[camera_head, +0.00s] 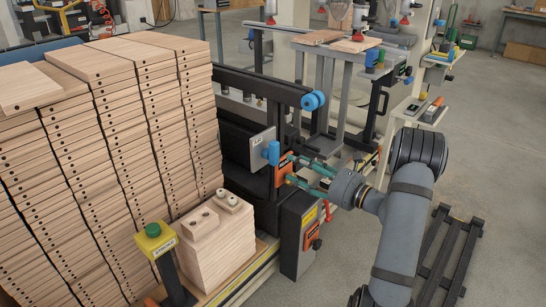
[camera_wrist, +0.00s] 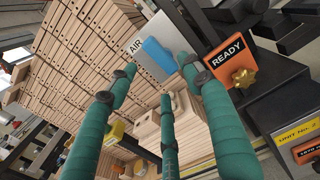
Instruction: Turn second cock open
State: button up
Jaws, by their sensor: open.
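A blue cock handle (camera_head: 271,152) sits on a grey plate (camera_head: 262,147) on the machine's front. In the wrist view the handle (camera_wrist: 158,57) shows beside the "AIR" lettering of the plate (camera_wrist: 140,40). Its turn position is unclear, and only one such handle is plain to see. My gripper (camera_head: 292,171) has teal fingers spread open beside an orange plate, pointing toward the machine. In the wrist view my gripper (camera_wrist: 158,78) frames the handle between its outer fingertips, with nothing held. I cannot tell whether a finger touches the handle.
An orange "READY" plate with a brass knob (camera_wrist: 243,78) is close to the right finger. Blue round knobs (camera_head: 313,101) stick out above. Stacked boards (camera_head: 110,150) fill the left. A yellow post with a green button (camera_head: 153,231) stands in front.

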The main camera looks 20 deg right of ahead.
aim_at(276, 157)
jog(key=x, duration=0.9)
jog(key=shift+w+a+f, duration=0.1)
jog(key=shift+w+a, duration=0.1)
jog(key=shift+a, duration=0.05)
jog(key=c, duration=0.4)
jog(key=c, duration=0.7)
